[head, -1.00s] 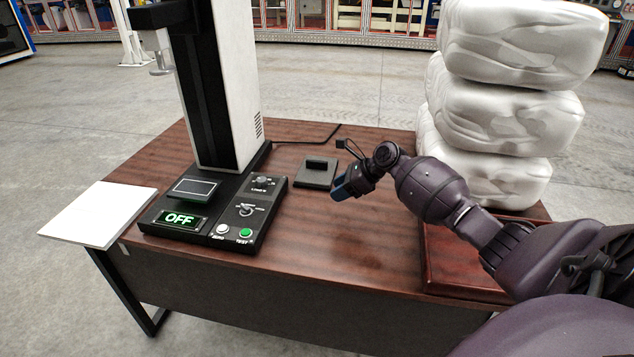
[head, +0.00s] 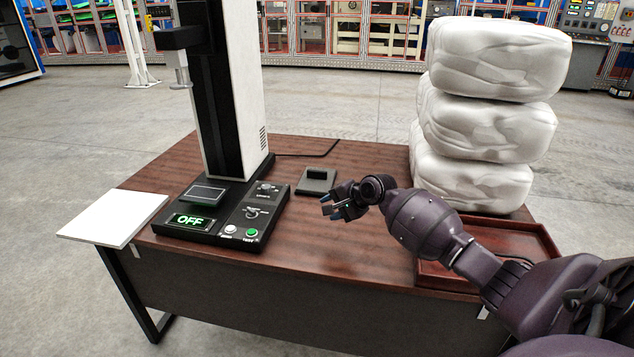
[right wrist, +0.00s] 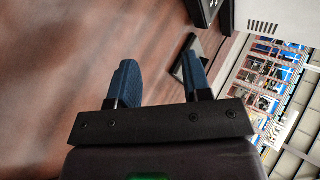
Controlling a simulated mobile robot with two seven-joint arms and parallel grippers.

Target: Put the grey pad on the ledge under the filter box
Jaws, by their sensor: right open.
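A flat dark grey pad (head: 317,182) with a black raised block lies on the brown table, right of a black test stand. My right gripper (head: 334,206) is open and empty in front of the pad, a little to its right, and apart from it. In the right wrist view, its two blue fingers (right wrist: 163,80) are spread, and part of the pad (right wrist: 183,73) shows beyond the right finger. A white flat board (head: 113,217) juts out at the table's left end; I cannot tell if it is the ledge. I recognise no filter box. My left gripper is not in view.
The test stand (head: 222,212) has a tall white column and a lit OFF display. Several stacked white bags (head: 490,120) stand at the right, by a red-brown tray (head: 540,243). A cable runs behind the pad. The table's front middle is clear.

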